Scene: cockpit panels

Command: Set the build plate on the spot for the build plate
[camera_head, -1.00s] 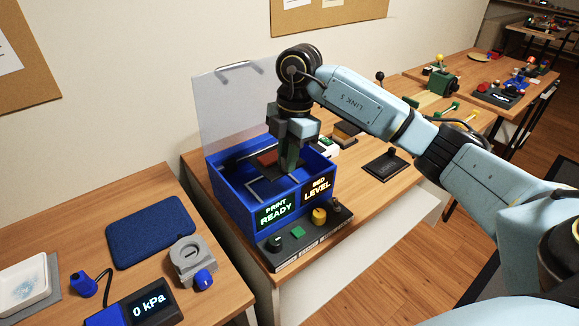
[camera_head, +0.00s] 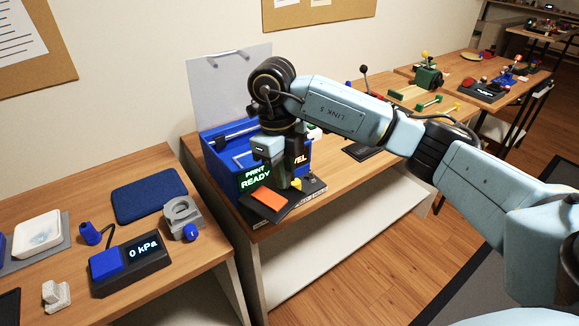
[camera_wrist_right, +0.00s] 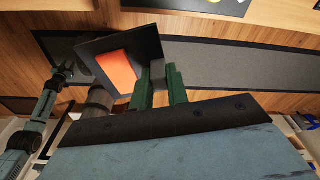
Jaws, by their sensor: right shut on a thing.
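The build plate is a dark square plate (camera_head: 288,208) with an orange block (camera_head: 269,199) on it. My right gripper (camera_head: 292,178) is shut on the plate's edge and holds it tilted in front of the blue printer box, above its control strip. In the right wrist view the dark plate (camera_wrist_right: 145,37) reaches out from the green fingers (camera_wrist_right: 162,78). A dark flat pad (camera_head: 362,152) lies on the table right of the printer, partly behind my arm; I cannot tell if it is the spot. What looks like my left gripper (camera_wrist_right: 62,74) is small in the wrist view.
The blue printer box (camera_head: 222,160) has its clear lid (camera_head: 225,85) raised. The left table holds a blue pad (camera_head: 150,199), a grey holder (camera_head: 181,216) and a 0 kPa gauge (camera_head: 135,260). A floor gap separates the two tables. Several other stations stand farther right.

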